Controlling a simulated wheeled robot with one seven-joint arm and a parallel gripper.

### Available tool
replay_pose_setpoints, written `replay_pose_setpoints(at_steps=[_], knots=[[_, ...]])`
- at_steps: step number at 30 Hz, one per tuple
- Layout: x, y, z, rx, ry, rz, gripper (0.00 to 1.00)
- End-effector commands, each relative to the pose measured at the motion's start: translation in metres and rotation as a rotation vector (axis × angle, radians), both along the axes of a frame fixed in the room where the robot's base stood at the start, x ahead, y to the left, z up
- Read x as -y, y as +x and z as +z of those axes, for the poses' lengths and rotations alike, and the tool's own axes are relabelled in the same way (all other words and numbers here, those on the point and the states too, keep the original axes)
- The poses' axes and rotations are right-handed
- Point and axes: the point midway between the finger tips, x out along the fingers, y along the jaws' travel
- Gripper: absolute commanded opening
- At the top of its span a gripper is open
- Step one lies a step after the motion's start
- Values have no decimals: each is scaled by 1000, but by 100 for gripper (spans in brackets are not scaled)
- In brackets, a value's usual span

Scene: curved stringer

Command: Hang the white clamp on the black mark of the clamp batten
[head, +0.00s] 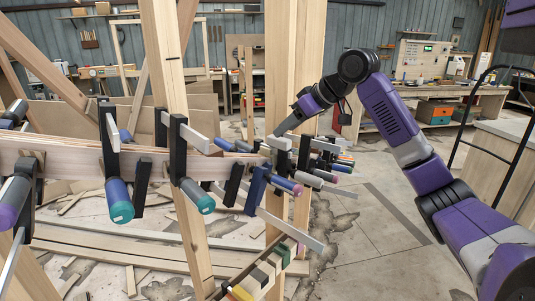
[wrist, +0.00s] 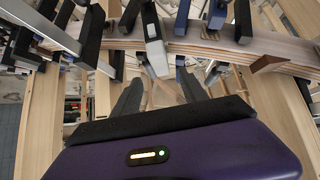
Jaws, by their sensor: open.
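My gripper (wrist: 160,92) is open, its two dark fingers reaching toward the curved stringer. In the wrist view a clamp with a white-grey part (wrist: 156,58) stands on the stringer, ahead of and between the fingers, apparently not held. It is likely the white clamp, which seems to show at the crowded end of the stringer (head: 279,143) in the head view, partly hidden by other clamps. In the head view my gripper (head: 277,133) is just above that cluster.
Several other clamps with black bars and blue, teal or purple handles (head: 119,200) grip the curved stringer (head: 70,167), crowding close to my gripper. Upright wooden posts (head: 171,80) stand beside it. Loose boards lie on the floor; the floor at right is mostly clear.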

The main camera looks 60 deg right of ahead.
Motion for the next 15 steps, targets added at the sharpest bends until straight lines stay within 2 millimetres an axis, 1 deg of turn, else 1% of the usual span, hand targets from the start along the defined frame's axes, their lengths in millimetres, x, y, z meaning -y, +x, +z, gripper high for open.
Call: replay_pose_setpoints(at_steps=[5,12,15], knots=[[1,14,-10,1,0,0,51],[4,40,-31,1,-1,-1,51],[5,46,-37,3,-1,-1,51]])
